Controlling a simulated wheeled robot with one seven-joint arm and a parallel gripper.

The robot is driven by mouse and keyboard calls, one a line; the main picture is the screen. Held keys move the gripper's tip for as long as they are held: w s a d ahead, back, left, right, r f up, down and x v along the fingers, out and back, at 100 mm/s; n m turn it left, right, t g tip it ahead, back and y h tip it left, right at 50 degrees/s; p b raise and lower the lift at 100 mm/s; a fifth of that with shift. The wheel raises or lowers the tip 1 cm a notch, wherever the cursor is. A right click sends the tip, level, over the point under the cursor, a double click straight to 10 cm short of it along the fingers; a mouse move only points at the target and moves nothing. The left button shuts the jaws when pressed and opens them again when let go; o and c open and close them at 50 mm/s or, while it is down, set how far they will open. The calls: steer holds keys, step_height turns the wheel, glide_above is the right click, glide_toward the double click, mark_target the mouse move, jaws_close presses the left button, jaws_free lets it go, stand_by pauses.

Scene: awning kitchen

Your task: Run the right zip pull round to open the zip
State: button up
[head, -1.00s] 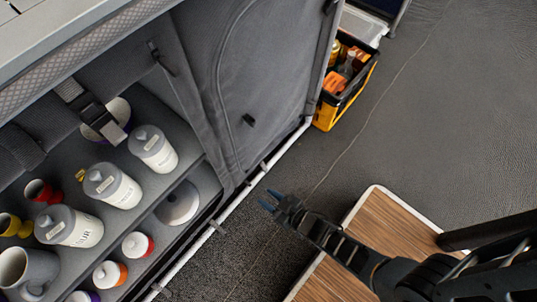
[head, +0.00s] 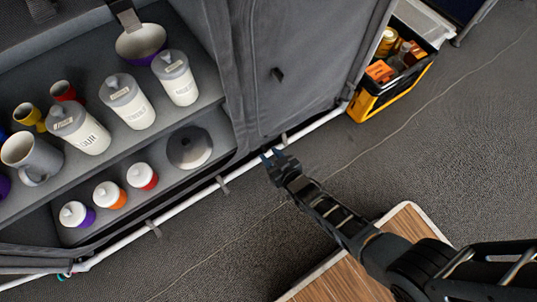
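The right fabric panel (head: 310,45) of the grey kitchen unit hangs closed at the top centre. A thin curved zip line runs down its left side. A small dark pull tab (head: 277,74) hangs on the panel just right of that line; I take it for the right zip pull. My gripper (head: 272,155) is below the tab in the picture, near the white bottom rail, with nothing between its fingers. Its two bluish fingertips are apart, and it does not touch the tab. The upper end of the zip is out of frame.
The left compartment is open, with labelled canisters (head: 127,101), mugs and a bowl (head: 141,42) on its shelf and lidded jars (head: 108,194) below. A yellow-black crate (head: 376,103) stands right of the panel. A wood-topped surface (head: 345,280) lies under my arm. Grey floor is clear at right.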

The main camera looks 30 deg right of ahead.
steer(key=shift+b+x, duration=0.3)
steer(key=shift+x, duration=0.7)
jaws_close()
stand_by(0.8)
